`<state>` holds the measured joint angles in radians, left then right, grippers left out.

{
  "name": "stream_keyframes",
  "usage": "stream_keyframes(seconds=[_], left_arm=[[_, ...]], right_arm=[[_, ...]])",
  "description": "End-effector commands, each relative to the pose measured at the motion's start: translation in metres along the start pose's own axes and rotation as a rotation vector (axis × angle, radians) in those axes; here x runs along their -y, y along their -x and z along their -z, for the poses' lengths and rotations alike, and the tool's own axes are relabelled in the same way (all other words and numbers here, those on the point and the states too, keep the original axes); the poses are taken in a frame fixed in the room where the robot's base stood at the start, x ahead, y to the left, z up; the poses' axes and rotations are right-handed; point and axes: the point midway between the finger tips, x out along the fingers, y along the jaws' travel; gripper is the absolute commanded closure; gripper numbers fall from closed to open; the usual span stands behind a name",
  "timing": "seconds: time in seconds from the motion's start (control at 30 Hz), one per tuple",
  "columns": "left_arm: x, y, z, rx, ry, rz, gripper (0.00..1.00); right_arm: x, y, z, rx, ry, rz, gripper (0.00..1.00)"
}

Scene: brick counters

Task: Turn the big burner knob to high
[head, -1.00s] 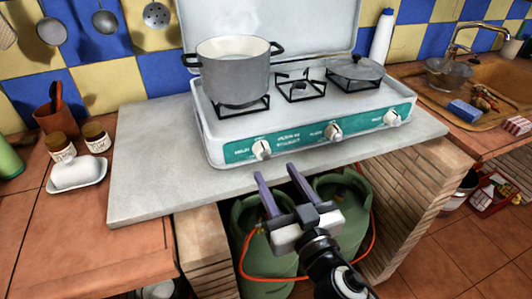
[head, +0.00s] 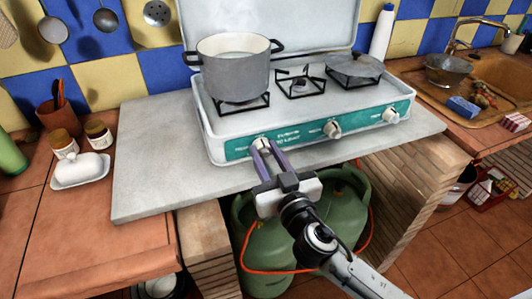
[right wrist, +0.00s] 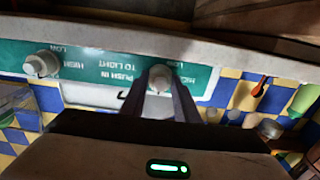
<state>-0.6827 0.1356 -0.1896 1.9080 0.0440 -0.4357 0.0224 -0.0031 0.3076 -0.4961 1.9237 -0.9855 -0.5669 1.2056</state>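The stove (head: 305,125) has a teal front panel with three white knobs. The left knob (head: 262,145), below the burner with the pot, is between the fingers of my right gripper (head: 264,147). In the right wrist view this knob (right wrist: 160,78) fills the gap between the two fingertips, which look closed onto its sides. Its pointer is mostly hidden, so I cannot tell its setting. The middle knob (head: 332,129) and right knob (head: 390,115) are untouched. My left gripper is not in view.
A grey pot (head: 234,70) stands on the left burner and a lidded pan (head: 354,68) on the right one. Green gas bottles (head: 345,205) with an orange hose stand under the counter slab (head: 150,170). A white butter dish (head: 82,170) sits at left.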

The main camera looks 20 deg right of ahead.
Motion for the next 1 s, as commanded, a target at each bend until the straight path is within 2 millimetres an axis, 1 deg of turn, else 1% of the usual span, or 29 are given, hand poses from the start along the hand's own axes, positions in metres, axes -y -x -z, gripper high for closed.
stream_keyframes(seconds=[0.03,0.07,0.27,0.47,0.67,1.0], left_arm=[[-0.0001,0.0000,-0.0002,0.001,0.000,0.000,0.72],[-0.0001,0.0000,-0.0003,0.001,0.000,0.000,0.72],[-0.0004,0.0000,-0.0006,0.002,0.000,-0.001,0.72],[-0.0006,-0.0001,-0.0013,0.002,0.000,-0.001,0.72],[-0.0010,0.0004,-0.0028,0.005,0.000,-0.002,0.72],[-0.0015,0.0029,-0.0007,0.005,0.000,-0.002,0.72]], right_arm=[[0.0000,0.0002,0.0000,0.000,0.000,0.000,0.92],[0.0000,0.0002,0.0000,0.000,0.000,0.000,0.94],[0.0001,0.0003,0.0000,0.000,0.012,0.000,0.94],[0.0001,0.0004,-0.0001,0.000,0.082,0.000,0.94],[0.0002,0.0004,0.0002,-0.001,0.224,-0.001,0.94],[0.0009,0.0004,0.0004,0.000,0.544,-0.001,0.94]])
